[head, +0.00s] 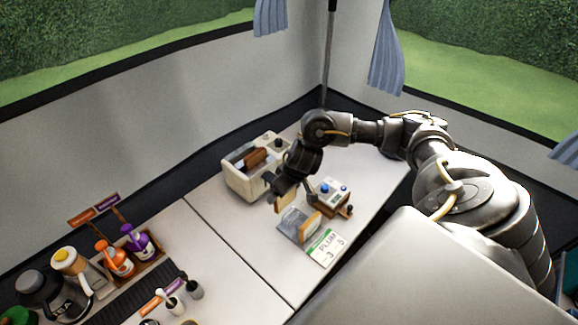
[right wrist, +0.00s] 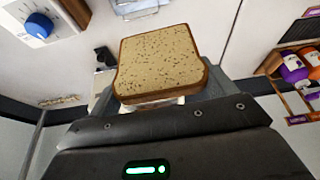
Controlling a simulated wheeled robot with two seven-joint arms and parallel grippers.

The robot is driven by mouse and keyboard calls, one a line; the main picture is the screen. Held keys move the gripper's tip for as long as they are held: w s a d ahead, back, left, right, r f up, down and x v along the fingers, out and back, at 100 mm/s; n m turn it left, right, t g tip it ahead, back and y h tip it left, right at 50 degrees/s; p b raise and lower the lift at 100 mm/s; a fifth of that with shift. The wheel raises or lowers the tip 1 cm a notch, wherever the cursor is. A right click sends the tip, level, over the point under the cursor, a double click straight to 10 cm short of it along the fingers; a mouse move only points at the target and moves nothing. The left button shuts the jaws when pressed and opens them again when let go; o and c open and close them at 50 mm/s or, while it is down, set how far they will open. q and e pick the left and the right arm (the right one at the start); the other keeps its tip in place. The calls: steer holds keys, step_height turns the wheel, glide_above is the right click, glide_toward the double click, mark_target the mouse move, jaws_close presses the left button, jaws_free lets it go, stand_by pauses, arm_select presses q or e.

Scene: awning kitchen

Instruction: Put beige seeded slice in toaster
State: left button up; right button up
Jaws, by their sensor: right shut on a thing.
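My right gripper (head: 279,192) is shut on a beige seeded slice (right wrist: 160,62) with a brown crust. The slice fills the middle of the right wrist view, and its edge shows below the jaws in the head view (head: 281,203). It is held upright above the counter, just right of and in front of the cream toaster (head: 243,183). A brown slice (head: 256,157) shows in the top of the toaster. The near part of the toaster is clear of the gripper. My left gripper is in neither view.
Another bread slice (head: 309,226) stands in a grey rack beside a PLUM card (head: 322,248). Bottles (head: 117,260) stand at left. The counter (head: 222,222) between is bare.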

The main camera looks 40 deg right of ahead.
steer(key=a+r+n+b, duration=0.1)
steer(key=a+r, duration=0.3)
steer(key=a, duration=0.4)
steer(key=a+r+n+y+b, duration=0.1)
steer(key=a+r+n+b, duration=0.1)
steer(key=a+r, duration=0.2)
steer(key=s+a, duration=0.1)
steer(key=a, duration=0.2)
steer(key=shift+a+r+n, duration=0.35)
steer(key=shift+a+n, duration=0.05)
steer(key=shift+s+r, duration=0.7)
steer(key=shift+s, duration=0.15)
steer(key=shift+s+r+n+g+y+b, duration=0.3)
steer(key=shift+s+r, duration=0.05)
